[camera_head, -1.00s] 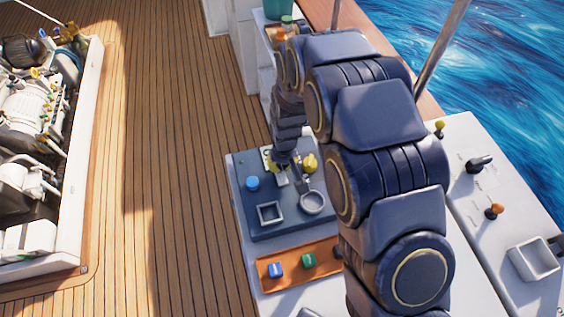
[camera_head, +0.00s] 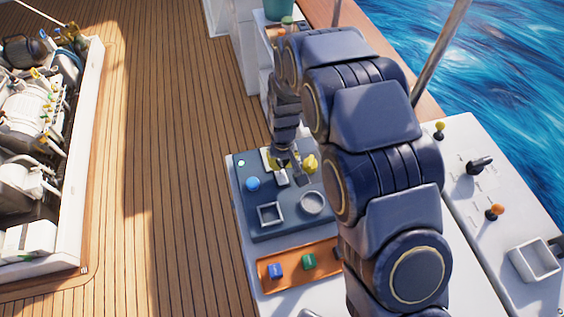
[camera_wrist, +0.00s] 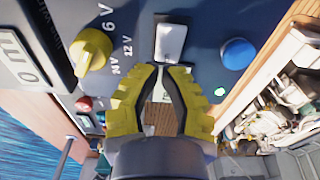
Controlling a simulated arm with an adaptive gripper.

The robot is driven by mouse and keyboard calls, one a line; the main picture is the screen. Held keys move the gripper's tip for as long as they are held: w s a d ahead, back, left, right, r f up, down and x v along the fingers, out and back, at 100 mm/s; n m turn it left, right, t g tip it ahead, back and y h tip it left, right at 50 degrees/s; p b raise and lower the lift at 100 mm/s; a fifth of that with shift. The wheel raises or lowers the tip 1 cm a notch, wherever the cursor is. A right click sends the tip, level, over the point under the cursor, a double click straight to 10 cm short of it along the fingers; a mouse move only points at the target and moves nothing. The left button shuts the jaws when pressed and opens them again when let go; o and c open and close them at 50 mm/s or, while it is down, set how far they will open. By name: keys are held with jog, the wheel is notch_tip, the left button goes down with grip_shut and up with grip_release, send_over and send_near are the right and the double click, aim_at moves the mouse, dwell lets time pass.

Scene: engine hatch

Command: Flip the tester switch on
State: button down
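The tester is a dark blue-grey panel (camera_head: 290,222) on the white bench. Its switch, a pale rectangular paddle (camera_wrist: 171,42), lies just beyond my fingertips in the wrist view, and it shows in part below my gripper in the head view (camera_head: 283,179). A small green light (camera_head: 241,163) at the panel's far left corner glows; it also glows in the wrist view (camera_wrist: 220,92). My gripper (camera_wrist: 165,70) has yellow fingers with a narrow gap between their tips and nothing held. The tips are close to the paddle; I cannot tell whether they touch it.
A yellow knob (camera_wrist: 91,47) with voltage labels and a blue button (camera_wrist: 238,53) flank the switch. A round dish (camera_head: 312,203) and square tray (camera_head: 270,214) sit on the panel. An orange tray (camera_head: 290,282) holds a blue and a green block. Open deck lies left.

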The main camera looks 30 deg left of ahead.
jog(key=shift+r, duration=0.1)
notch_tip(320, 180, up, 14)
jog(key=w+a, duration=0.1)
jog(key=shift+w+a, duration=0.25)
jog(key=shift+w, duration=0.05)
dwell(0.6)
jog(key=s+d+r+m, duration=0.2)
jog(key=d+r, duration=0.2)
jog(key=d, duration=0.5)
jog(key=s+d+r+m, duration=0.2)
jog(key=d+r, duration=0.2)
jog(key=d, duration=0.6)
jog(key=s+d+m+g, duration=0.1)
jog(key=s+d+m, duration=0.1)
jog(key=s+d, duration=0.4)
jog(key=s+d+r+m+g, duration=0.1)
jog(key=s+d+m, duration=0.2)
jog(key=s+d, duration=0.3)
jog(key=s, duration=0.5)
jog(key=shift+s+d+r+h, duration=0.2)
jog(key=shift+s+r+h, duration=0.1)
